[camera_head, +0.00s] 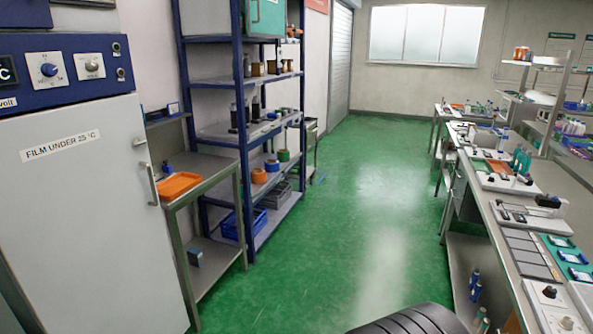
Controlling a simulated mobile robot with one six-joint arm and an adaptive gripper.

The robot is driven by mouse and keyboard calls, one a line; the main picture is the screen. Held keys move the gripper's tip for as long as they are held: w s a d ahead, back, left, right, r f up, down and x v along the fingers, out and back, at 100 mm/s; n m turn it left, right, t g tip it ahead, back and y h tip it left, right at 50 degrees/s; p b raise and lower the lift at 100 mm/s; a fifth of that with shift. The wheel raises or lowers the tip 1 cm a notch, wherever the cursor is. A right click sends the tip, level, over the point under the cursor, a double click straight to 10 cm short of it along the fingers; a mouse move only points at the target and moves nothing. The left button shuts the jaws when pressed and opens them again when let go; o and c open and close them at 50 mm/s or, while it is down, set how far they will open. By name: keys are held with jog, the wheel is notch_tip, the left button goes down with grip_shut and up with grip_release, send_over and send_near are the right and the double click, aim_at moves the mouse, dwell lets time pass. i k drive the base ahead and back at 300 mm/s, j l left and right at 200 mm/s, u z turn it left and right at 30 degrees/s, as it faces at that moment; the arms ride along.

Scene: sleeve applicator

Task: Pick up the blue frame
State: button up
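Several small blue frame-like pieces with pale centres lie on a green board on the right-hand bench; one of these blue pieces (573,257) is near the right edge of the picture. They are too small for me to tell which is the blue frame. My gripper is not in view. A dark rounded part at the bottom edge seems to be my own arm, well to the left of and apart from these pieces.
A long bench (484,204) with trays and tools runs along the right. On the left stand a white cabinet (85,210), a side table with an orange tray (179,186) and a blue shelf rack (243,130). The green floor (350,210) between them is clear.

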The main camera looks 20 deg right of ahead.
aim_at(580, 258)
jog(key=i+l+z, duration=0.35)
jog(key=i+z, duration=0.15)
jog(key=i+l+z, duration=0.1)
jog(key=i+z, duration=0.35)
jog(key=i, duration=0.2)
jog(key=i+z, duration=1.3)
jog(key=i+j+z, duration=0.2)
jog(key=z, duration=0.2)
jog(key=i+j+z, duration=0.4)
jog(key=i+z, duration=0.25)
jog(key=z, duration=0.15)
jog(key=i+z, duration=0.25)
jog(key=z, duration=0.2)
